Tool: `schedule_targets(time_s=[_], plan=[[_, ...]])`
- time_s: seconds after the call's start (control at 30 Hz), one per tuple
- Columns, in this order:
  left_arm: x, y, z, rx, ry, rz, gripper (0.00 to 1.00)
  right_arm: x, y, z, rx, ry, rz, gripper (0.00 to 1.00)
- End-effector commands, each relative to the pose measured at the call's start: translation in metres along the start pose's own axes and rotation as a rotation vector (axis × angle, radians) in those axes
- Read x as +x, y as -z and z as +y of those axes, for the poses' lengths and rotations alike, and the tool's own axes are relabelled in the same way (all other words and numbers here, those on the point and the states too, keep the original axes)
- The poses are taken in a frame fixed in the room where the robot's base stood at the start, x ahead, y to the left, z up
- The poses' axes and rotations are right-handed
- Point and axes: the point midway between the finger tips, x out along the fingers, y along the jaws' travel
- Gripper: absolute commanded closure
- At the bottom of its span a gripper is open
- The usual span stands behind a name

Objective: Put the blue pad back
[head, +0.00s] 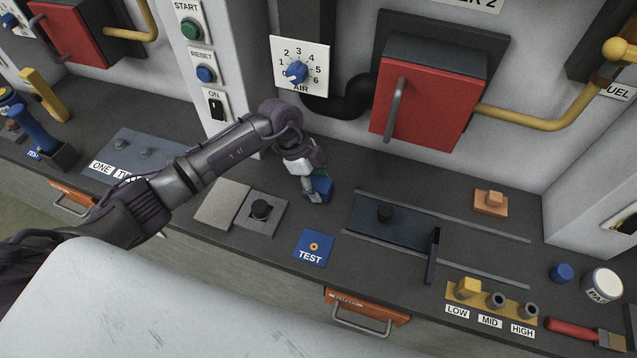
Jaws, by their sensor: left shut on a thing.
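My left gripper (314,192) is shut on a small blue block (323,187), which looks like the blue pad. It is close above the dark counter, behind the blue TEST plate (314,248); whether the block touches the counter I cannot tell. The gripper's fingers hide part of the block. The TEST plate is flat, with a small orange ring at its middle. My right gripper is not in view.
A grey plate with a black knob (260,209) is left of the gripper. A dark slide with a handle (432,255) is to the right. An orange block (490,202), a blue cap (561,272) and a white jar (602,285) stand farther right.

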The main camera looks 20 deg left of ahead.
Motion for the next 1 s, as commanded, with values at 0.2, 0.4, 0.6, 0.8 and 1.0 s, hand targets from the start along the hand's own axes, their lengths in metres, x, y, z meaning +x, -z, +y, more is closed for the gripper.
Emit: schedule_targets(time_s=[0.2,0.4,0.6,0.8,1.0], plan=[[0.0105,-0.0038,-0.0005,0.002,0.002,0.000,0.82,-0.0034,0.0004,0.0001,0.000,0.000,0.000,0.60],[0.0115,-0.0042,-0.0004,0.002,0.002,0.000,0.82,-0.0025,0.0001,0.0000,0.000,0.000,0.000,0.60],[0.0127,-0.0046,-0.0004,0.002,0.002,0.000,0.27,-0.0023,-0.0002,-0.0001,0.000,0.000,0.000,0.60],[0.0126,-0.0045,-0.0004,0.001,0.002,0.000,0.24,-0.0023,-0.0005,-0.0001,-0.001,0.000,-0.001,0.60],[0.0081,-0.0034,-0.0008,0.001,0.003,0.000,0.24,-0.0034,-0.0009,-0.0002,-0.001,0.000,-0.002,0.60]])
